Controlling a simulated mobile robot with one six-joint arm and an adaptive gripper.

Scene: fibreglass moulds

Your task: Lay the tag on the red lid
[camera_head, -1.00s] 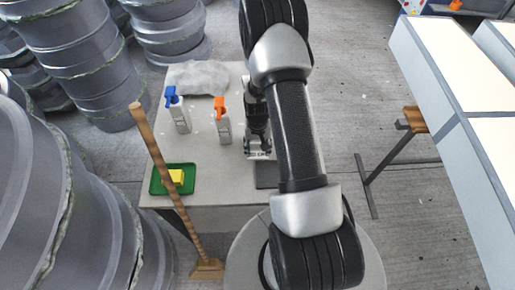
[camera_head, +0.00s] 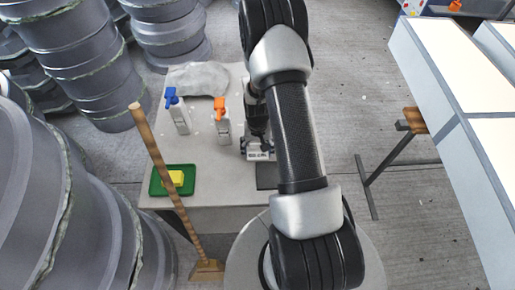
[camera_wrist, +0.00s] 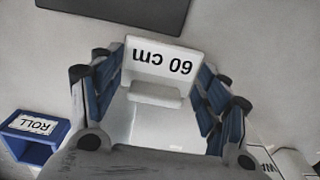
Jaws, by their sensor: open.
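A white tag marked "60 cm" (camera_wrist: 165,62) stands on the grey table in the wrist view, its lettering upside down there. It has a small ledge at its foot. In the head view the tag (camera_head: 261,155) shows just below my gripper (camera_head: 259,140). My gripper (camera_wrist: 154,78) is open, with one blue-padded finger on each side of the tag. I cannot tell whether either finger touches it. I see no red lid in either view; my arm hides part of the table.
A dark flat pad (camera_head: 266,176) lies near the tag. A blue holder marked "ROLL" (camera_wrist: 35,136) stands beside my gripper. Blue-topped (camera_head: 179,117) and orange-topped (camera_head: 222,125) bottles, a green tray (camera_head: 159,181) with a yellow block (camera_head: 176,177), and a broom (camera_head: 162,170) are to the left.

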